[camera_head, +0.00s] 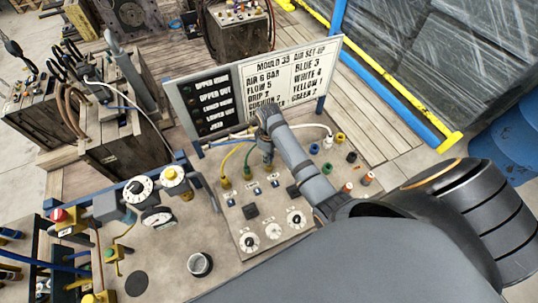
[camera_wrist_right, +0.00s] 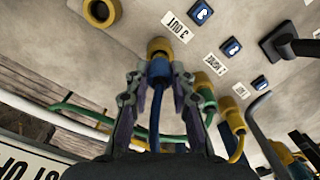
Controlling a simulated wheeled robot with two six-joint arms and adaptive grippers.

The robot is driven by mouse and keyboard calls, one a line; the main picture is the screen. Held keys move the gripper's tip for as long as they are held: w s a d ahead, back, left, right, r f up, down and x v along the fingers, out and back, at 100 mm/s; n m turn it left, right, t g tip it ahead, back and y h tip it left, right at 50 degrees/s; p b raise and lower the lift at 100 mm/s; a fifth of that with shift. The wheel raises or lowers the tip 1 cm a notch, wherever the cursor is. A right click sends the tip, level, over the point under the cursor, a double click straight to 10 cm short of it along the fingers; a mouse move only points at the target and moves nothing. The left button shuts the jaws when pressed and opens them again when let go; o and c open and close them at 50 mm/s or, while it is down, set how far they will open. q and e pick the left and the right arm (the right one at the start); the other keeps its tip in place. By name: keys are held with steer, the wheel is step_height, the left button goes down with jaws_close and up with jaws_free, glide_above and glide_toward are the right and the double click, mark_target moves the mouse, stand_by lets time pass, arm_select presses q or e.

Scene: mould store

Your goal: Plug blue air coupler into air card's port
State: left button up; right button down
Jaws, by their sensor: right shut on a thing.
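My right gripper (camera_wrist_right: 158,90) is shut on the blue coupler (camera_wrist_right: 158,70), with a finger on each side. The coupler points at a yellow-ringed port (camera_wrist_right: 160,45) beside a label reading "3 OUT" in the right wrist view. Its end overlaps the ring; I cannot tell how far it sits in. In the head view, my right gripper (camera_head: 267,145) hangs over the panel in front of the card (camera_head: 305,75). The card lists Blue 3, White 4, Yellow 1 and Green 2. My left gripper is not in view.
Other hoses end in neighbouring yellow ports (camera_wrist_right: 232,115) close to the fingers. An open yellow port (camera_wrist_right: 101,12) shows at the wrist view's top. Dials (camera_head: 273,231) and coloured fittings (camera_head: 327,168) surround the arm on the panel.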

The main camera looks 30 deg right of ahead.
steer(key=shift+f, duration=0.8)
stand_by(1.2)
steer(key=c, duration=0.7)
jaws_free()
steer(key=shift+r, duration=0.15)
steer(key=shift+r, duration=3.65)
